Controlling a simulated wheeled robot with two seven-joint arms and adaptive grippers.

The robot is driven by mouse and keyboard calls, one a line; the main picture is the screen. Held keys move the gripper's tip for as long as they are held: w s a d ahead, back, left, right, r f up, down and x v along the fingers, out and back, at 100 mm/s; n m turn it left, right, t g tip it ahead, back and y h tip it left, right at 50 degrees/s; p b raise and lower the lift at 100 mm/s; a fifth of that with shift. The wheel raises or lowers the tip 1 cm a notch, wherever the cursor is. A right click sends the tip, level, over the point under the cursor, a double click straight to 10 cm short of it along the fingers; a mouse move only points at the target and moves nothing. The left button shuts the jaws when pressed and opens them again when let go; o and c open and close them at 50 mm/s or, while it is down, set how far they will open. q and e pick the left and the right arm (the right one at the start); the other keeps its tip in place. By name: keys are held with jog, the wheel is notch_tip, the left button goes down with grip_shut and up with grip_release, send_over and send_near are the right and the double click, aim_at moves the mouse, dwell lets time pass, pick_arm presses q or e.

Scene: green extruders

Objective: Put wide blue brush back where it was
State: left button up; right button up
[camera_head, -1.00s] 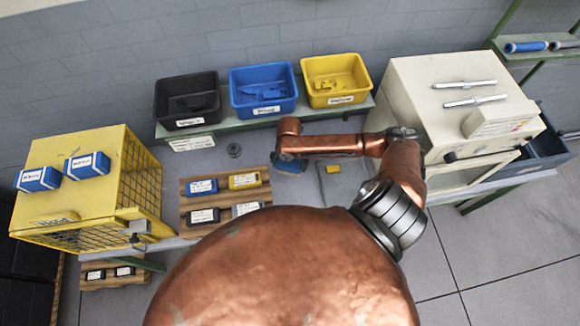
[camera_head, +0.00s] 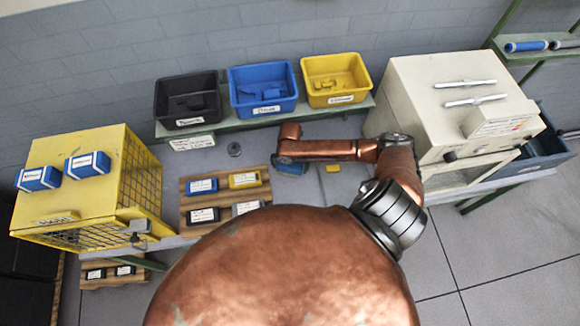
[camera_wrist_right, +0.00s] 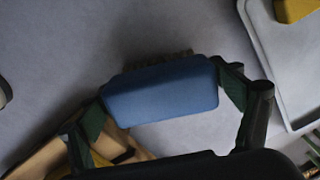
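The wide blue brush (camera_wrist_right: 160,90) is between the two green-padded fingers of my right gripper (camera_wrist_right: 164,99) in the right wrist view. The pads press on its two ends, and dark bristles show along its far edge. In the head view the blue brush (camera_head: 291,168) shows partly under my copper wrist, above the grey table between the wooden rack and the grey tray. My right gripper is mostly hidden there by the arm. I cannot tell whether the bristles touch the table. My left gripper is in neither view.
A wooden rack (camera_head: 225,189) with labelled blocks stands left of the brush. A grey tray (camera_wrist_right: 266,50) with a yellow item lies to its right. Black (camera_head: 187,119), blue (camera_head: 263,108) and yellow (camera_head: 337,98) bins line the back. A yellow cage is left, a cream machine (camera_head: 445,90) right.

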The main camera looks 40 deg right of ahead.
jog(key=shift+o, duration=0.9)
notch_tip(320, 180, up, 8)
jog(key=shift+f+b, duration=0.1)
jog(key=shift+b, duration=0.2)
